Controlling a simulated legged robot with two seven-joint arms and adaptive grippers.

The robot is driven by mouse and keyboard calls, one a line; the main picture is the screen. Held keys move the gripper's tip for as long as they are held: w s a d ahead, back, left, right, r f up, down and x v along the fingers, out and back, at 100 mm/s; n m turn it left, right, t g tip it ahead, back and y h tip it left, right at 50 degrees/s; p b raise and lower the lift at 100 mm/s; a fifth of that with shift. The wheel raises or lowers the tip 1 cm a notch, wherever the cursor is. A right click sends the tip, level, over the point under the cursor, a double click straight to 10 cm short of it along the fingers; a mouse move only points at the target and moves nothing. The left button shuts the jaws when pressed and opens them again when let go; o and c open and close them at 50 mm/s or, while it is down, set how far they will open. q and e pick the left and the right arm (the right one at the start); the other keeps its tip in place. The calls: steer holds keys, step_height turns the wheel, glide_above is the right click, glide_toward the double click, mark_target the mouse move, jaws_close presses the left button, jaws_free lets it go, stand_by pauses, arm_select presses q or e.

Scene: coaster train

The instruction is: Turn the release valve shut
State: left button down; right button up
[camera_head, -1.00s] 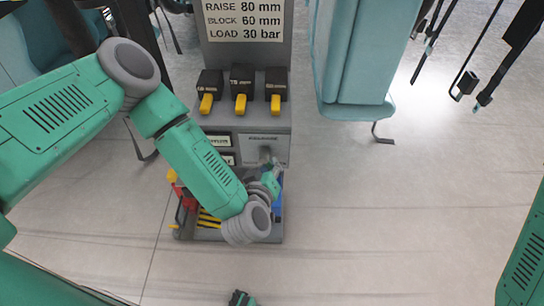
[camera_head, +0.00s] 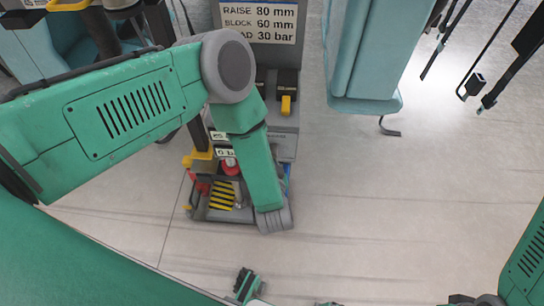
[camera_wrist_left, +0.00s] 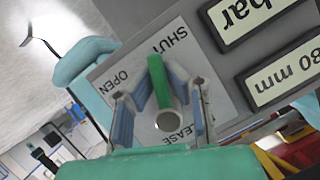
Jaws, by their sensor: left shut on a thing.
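The release valve's green handle (camera_wrist_left: 158,80) shows in the left wrist view, with a pale round end at its lower part. It stands over a white label plate (camera_wrist_left: 232,108) printed SHUT at the top, OPEN at the left and, partly covered, RELEASE below. My left gripper (camera_wrist_left: 163,76) has one finger on each side of the handle and is shut on it. The handle's exact pointing direction is hard to judge. My right gripper is not visible.
The grey stand bears a sign (camera_head: 258,20) and black switches with yellow levers (camera_head: 286,104). A tray (camera_head: 218,217) with yellow-striped items is at its foot. A teal seat (camera_head: 365,60) stands right of it. The floor (camera_head: 400,210) at right is clear.

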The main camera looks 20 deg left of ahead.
arm_select(q)
steer(key=shift+s+a+m+y, duration=0.3)
steer(key=shift+m+y, duration=0.15)
steer(key=shift+m, duration=0.3)
steer(key=shift+s+a+m+y, duration=0.2)
steer(key=shift+m+y, duration=0.25)
steer(key=shift+m, duration=0.3)
steer(key=shift+s, duration=0.1)
steer(key=c, duration=1.6)
jaws_free()
steer(key=shift+r, duration=0.2)
steer(key=v, duration=1.1)
steer(key=shift+s+d+r, duration=0.1)
steer(key=shift+s+d, duration=0.15)
steer(key=shift+d, duration=0.1)
